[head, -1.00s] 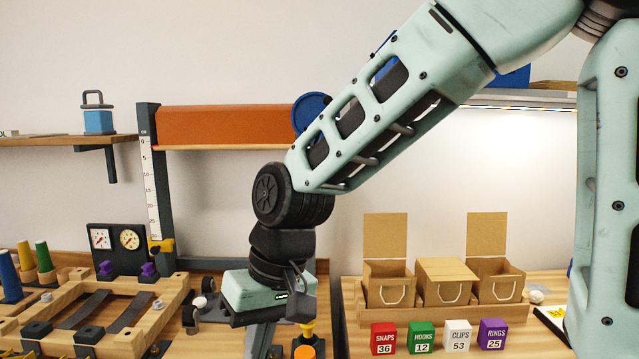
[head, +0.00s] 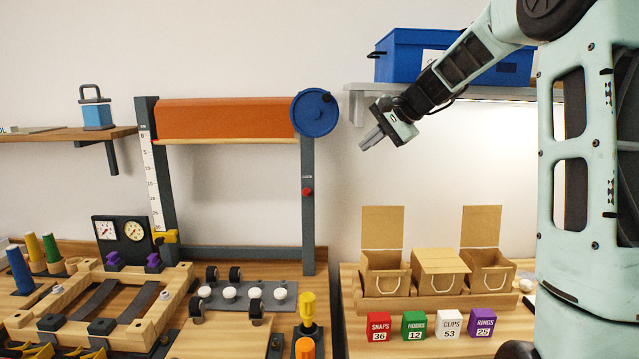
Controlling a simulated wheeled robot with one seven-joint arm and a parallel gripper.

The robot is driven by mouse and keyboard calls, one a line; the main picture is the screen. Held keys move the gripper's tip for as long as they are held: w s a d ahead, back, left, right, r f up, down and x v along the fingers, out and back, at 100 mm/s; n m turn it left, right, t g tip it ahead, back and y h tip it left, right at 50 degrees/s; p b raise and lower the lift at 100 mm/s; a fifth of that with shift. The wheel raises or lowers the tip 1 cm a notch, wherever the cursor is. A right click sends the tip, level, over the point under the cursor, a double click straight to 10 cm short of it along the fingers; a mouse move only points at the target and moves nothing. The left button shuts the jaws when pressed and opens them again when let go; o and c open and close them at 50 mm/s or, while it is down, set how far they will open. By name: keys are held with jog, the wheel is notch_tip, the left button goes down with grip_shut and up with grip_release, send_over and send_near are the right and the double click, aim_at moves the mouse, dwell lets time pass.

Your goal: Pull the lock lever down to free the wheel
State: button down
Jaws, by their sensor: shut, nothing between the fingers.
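The blue wheel (head: 316,113) sits at the upper right end of a dark frame, beside an orange roll. A small red piece (head: 307,192), which looks like the lock lever, is on the frame's right post below the wheel. A tiny label above it is too small to read. My gripper (head: 366,142) is shut and empty. It is in the air to the right of the wheel and slightly below it, higher than the red piece, and appears apart from both. Its fingers point left and down.
A shelf (head: 360,92) with a blue bin (head: 405,55) is close to my gripper on the right. A yellow-handled tool (head: 308,305) stands below the right post. The wall between is clear.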

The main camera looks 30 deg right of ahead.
jog(key=p, duration=0.6)
send_near(307, 192)
jog(key=w+f, duration=0.4)
jog(key=w, duration=0.1)
jog(key=shift+w+d+f, duration=0.2)
jog(key=shift+w+d, duration=0.1)
jog(key=shift+d, duration=0.05)
jog(key=shift+f+b, duration=0.1)
jog(key=shift+b, duration=0.25)
jog(key=shift+s+f+t+b, duration=0.15)
jog(key=shift+t+b, duration=0.15)
jog(key=shift+b, duration=0.9)
